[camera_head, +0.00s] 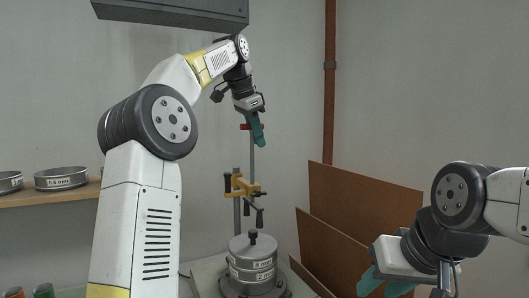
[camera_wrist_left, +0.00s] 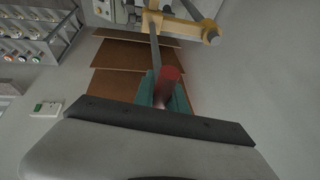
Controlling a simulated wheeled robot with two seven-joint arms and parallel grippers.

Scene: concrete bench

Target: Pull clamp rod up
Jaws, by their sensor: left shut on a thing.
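The clamp rod (camera_head: 252,160) stands upright above the yellow clamp (camera_head: 243,187) on the sieve shaker and has a red top (camera_head: 245,127). My left gripper (camera_head: 259,138) is at the top of the rod, its teal fingers pointing down. In the left wrist view the red top (camera_wrist_left: 171,76) sits between the teal fingers, which are shut on it, and the grey rod (camera_wrist_left: 154,48) runs on to the yellow clamp (camera_wrist_left: 168,24). The fingers hide part of the top. My right gripper (camera_head: 385,286) is low at the right, empty, its fingers apart.
A stack of labelled sieves (camera_head: 251,262) stands on the shaker below the clamp. Brown boards (camera_head: 355,205) lean at the right behind it. A shelf (camera_head: 50,196) with sieves is at the left, and a grey cabinet (camera_head: 175,10) hangs above my left arm.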

